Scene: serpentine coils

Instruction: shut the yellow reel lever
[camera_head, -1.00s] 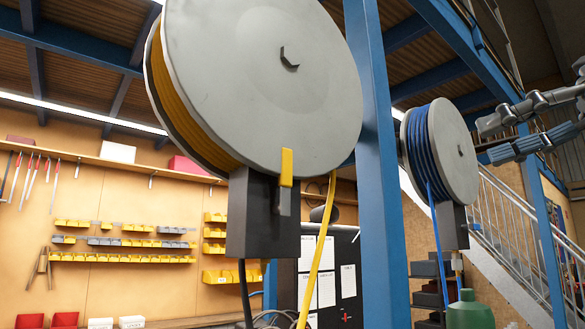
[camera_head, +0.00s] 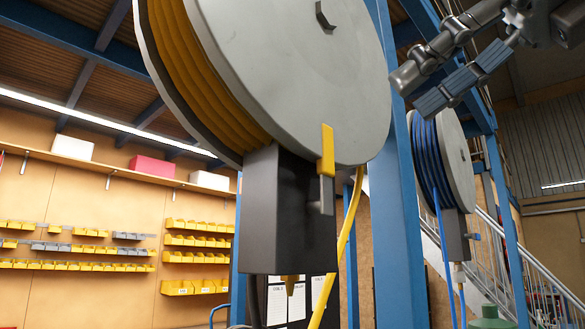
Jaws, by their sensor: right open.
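The large reel (camera_head: 300,80) has a pale grey disc face and yellow hose (camera_head: 190,70) wound behind it. Its lever has a yellow handle (camera_head: 327,150) standing upright at the disc's lower edge, above a short grey piece on the side of the dark box (camera_head: 275,215). My right gripper (camera_head: 417,91) comes in from the upper right. Its two fingers, one grey and one ribbed blue, are apart and hold nothing. In the picture it is up and to the right of the lever, clear of it. My left gripper is out of view.
A blue post (camera_head: 397,220) stands just right of the reel. Behind it is a second reel with blue hose (camera_head: 432,160). Shelves with yellow bins (camera_head: 195,240) line the back wall. A stair railing (camera_head: 530,260) is at right.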

